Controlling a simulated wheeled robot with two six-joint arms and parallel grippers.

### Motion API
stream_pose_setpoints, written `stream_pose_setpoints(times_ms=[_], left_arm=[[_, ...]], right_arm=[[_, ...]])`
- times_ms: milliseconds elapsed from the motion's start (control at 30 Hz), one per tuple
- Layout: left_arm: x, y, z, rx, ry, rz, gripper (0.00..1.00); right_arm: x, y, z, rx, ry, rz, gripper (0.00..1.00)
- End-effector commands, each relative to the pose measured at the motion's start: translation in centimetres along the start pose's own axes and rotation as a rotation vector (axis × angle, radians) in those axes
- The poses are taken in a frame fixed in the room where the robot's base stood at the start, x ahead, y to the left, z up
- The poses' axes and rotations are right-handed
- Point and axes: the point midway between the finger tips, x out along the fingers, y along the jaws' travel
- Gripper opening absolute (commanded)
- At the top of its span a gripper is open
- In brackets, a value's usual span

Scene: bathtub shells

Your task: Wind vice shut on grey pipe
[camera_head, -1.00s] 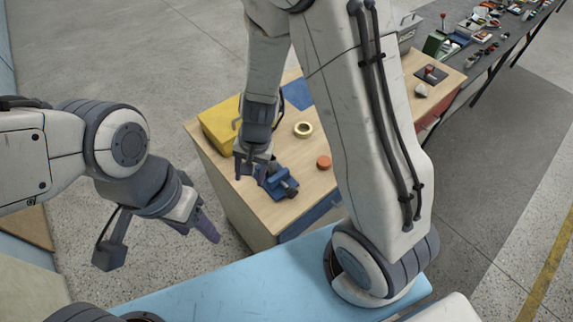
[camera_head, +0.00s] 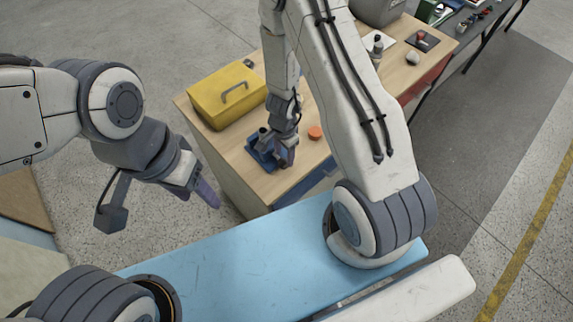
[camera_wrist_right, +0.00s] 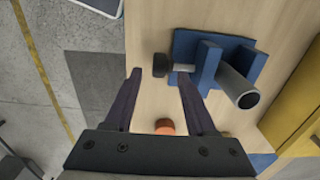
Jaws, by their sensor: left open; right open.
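The blue vice (camera_wrist_right: 208,66) is on the wooden bench top; in the head view it shows partly behind my right gripper (camera_head: 283,160). In the right wrist view the grey pipe (camera_wrist_right: 238,88) stands up between its two jaws; I cannot tell whether both jaws touch it.
A yellow toolbox (camera_head: 228,95) stands behind the vice. An orange disc (camera_head: 315,132) lies on the bench to the right, and it also shows in the right wrist view (camera_wrist_right: 165,127). A white bottle (camera_head: 377,48) and a dark mat (camera_head: 422,41) are further right.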

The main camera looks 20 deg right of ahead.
Motion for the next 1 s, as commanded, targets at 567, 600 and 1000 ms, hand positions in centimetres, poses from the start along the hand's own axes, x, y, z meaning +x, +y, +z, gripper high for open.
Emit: stream_pose_setpoints(times_ms=[567,600,1000], left_arm=[[4.0,-0.3,0.2,0.002,0.0,0.0,0.56],[4.0,-0.3,0.2,0.002,0.0,0.0,0.56],[4.0,-0.3,0.2,0.002,0.0,0.0,0.56]], right_arm=[[4.2,-0.2,0.3,-0.006,0.0,0.0,0.56],[4.2,-0.2,0.3,-0.006,0.0,0.0,0.56],[4.2,0.1,0.3,-0.005,-0.006,0.006,0.0]])
